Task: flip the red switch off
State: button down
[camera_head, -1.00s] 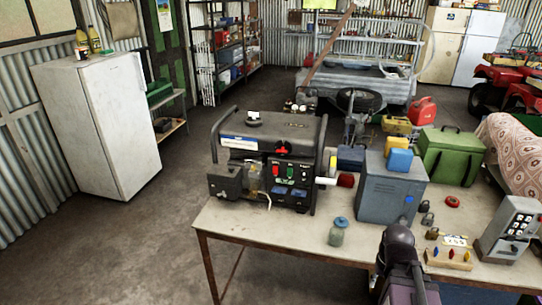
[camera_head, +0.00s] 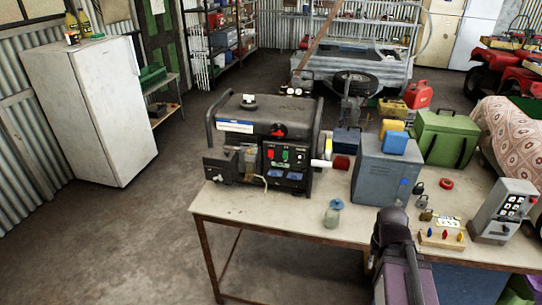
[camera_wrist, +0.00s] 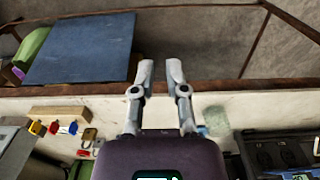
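A red switch (camera_head: 271,154) sits beside a green one (camera_head: 285,155) on the dark front panel of the generator (camera_head: 262,135), which stands on the left of the table. I cannot tell the red switch's position. A red knob (camera_head: 279,131) is above it. In the wrist view my gripper (camera_wrist: 159,70) is open and empty, its two fingers apart over the table's edge. Part of what looks like the generator (camera_wrist: 285,152) shows at the lower right there; the red switch is not visible. In the head view only my dark arm shows, right of the generator; its fingertips are hidden.
The table (camera_head: 290,220) also holds a glass jar (camera_head: 332,214), a grey-blue metal box (camera_head: 385,175), a green box (camera_head: 443,145), a wooden peg board (camera_head: 442,238) and a grey keypad box (camera_head: 503,210). The table's front left is clear. A white fridge (camera_head: 90,105) stands left.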

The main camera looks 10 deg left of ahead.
aim_at(271, 153)
jog(key=w+a+r+n+t+h+b, duration=0.3)
jog(key=w+a+n+t+h, duration=0.35)
jog(key=w+a, duration=0.75)
jog(key=w+a+r+n+t+y+b, duration=0.1)
jog(key=a+r+n+t+y, duration=0.1)
jog(key=a, duration=0.6)
jog(key=w+a+r+n+t+y, duration=0.1)
jog(key=a+r+n+t+y, duration=0.1)
jog(key=a, duration=0.6)
jog(key=w+a+r+n+t+y+b, duration=0.1)
jog(key=a+r+n+t+y, duration=0.1)
jog(key=a+n+t, duration=0.4)
jog(key=shift+w+a+r+n+b, duration=0.15)
jog(key=shift+a+r+n+b, duration=0.15)
jog(key=shift+a+r+n, duration=0.7)
jog(key=shift+w+a+f+m+y, duration=0.1)
jog(key=shift+a+f+m+y, duration=0.15)
jog(key=shift+f, duration=0.1)
jog(key=w, duration=0.4)
jog(key=w+f+b, duration=0.1)
jog(key=w, duration=0.4)
jog(key=w+f+b, duration=0.1)
jog(key=w, duration=0.3)
jog(key=shift+w, duration=0.35)
